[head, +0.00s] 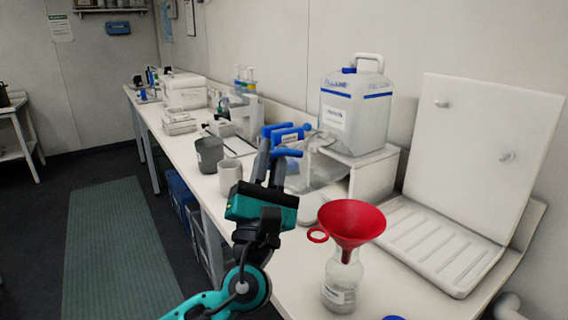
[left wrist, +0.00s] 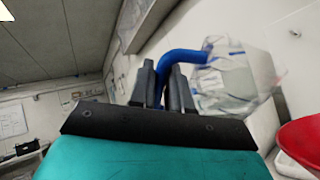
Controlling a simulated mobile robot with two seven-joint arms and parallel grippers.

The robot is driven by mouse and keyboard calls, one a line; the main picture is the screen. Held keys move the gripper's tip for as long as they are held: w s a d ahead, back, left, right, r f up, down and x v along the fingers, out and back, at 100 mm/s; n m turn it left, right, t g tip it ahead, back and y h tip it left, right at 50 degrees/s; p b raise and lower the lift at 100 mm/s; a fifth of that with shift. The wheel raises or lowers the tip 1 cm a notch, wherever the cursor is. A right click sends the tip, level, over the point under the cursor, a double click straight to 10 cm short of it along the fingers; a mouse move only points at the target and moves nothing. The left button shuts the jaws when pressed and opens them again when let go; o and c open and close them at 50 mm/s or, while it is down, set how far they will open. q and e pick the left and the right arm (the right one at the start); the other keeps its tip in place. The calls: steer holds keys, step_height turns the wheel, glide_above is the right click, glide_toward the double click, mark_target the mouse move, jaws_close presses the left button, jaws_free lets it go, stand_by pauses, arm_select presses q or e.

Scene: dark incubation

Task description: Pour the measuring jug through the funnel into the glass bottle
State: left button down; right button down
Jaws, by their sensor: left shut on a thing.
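My left gripper (head: 276,158) is shut on the blue handle of the clear measuring jug (head: 318,172). The jug is behind and right of the fingers and appears tilted; its contents cannot be made out. In the left wrist view the jug (left wrist: 232,80) is right of the gripper (left wrist: 163,85), with the blue handle between the fingers. A red funnel (head: 351,222) sits in the neck of the glass bottle (head: 341,283), which stands upright near the bench's front edge, right of and nearer than the jug. The funnel's edge (left wrist: 302,140) shows in the left wrist view. My right gripper is not in view.
A large white container (head: 356,108) with a blue cap stands on a white block behind the jug. A white drying rack (head: 440,245) is at the right. Grey (head: 209,154) and white cups (head: 230,178) stand left of the gripper.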

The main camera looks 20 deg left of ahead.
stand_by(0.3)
arm_select(q)
steer(key=shift+s+d+m+t+h+b, duration=0.25)
steer(key=shift+m+t+h+b, duration=0.15)
steer(key=shift+m+b, duration=0.1)
steer(key=shift+d+r+m+h, duration=0.2)
steer(key=shift+m+h, duration=0.1)
steer(key=shift+h, duration=0.1)
steer(key=shift+s, duration=0.1)
steer(key=shift+s+d+m+t+h+b, duration=0.1)
steer(key=shift+d+m+t+h+b, duration=0.1)
steer(key=shift+m+t+h+b, duration=0.4)
steer(key=shift+s+d+r+m+h, duration=0.1)
steer(key=shift+d+r+m+h, duration=0.1)
steer(key=shift+m+h, duration=0.15)
